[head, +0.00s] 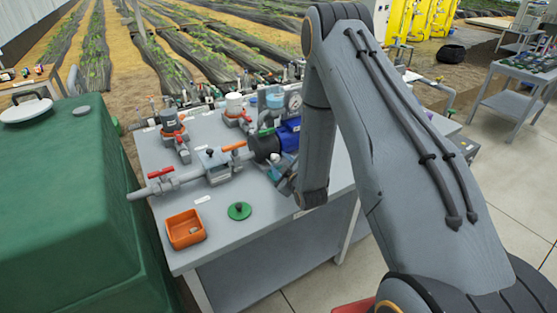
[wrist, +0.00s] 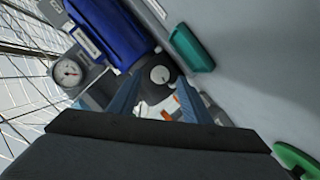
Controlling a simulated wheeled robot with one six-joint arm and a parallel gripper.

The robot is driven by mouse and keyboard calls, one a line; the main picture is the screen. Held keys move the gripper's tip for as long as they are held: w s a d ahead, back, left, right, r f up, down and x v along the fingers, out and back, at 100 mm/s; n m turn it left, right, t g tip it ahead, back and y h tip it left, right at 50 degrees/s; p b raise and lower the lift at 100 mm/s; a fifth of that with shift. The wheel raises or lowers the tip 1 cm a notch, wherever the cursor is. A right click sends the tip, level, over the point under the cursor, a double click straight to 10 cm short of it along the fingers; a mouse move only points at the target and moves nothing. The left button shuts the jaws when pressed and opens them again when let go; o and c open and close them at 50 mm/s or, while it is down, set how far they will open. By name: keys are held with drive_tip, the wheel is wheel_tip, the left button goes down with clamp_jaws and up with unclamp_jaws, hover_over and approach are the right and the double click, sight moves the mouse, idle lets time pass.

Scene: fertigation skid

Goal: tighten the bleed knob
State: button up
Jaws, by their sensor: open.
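A small round pale knob (wrist: 160,74), which looks like the bleed knob, sits on a dark rounded pump housing in the wrist view. My gripper (wrist: 158,88) is open, with its two blue-grey fingers on either side of the knob in the picture. I cannot tell whether either finger touches it. Nothing shows held. In the head view my gripper (head: 284,186) is low by the near side of the pump, partly hidden by my arm. A small pale spot there may be the knob, but it is too small to be sure.
The blue pump motor (head: 288,136) and a pressure gauge (head: 294,101) stand close by. Red-handled (head: 160,173) and orange-handled (head: 233,146) valves line the pipe to the left. An orange bin (head: 185,229) and green disc (head: 239,211) lie on the bench front. A teal tray (wrist: 192,48) is near the fingers.

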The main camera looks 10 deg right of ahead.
sight(275, 159)
drive_tip(key=shift+p+x, duration=0.3)
drive_tip(key=shift+x, duration=1.1)
drive_tip(key=shift+c, duration=0.4)
drive_tip(key=c, duration=1)
drive_tip(key=shift+o, duration=0.2)
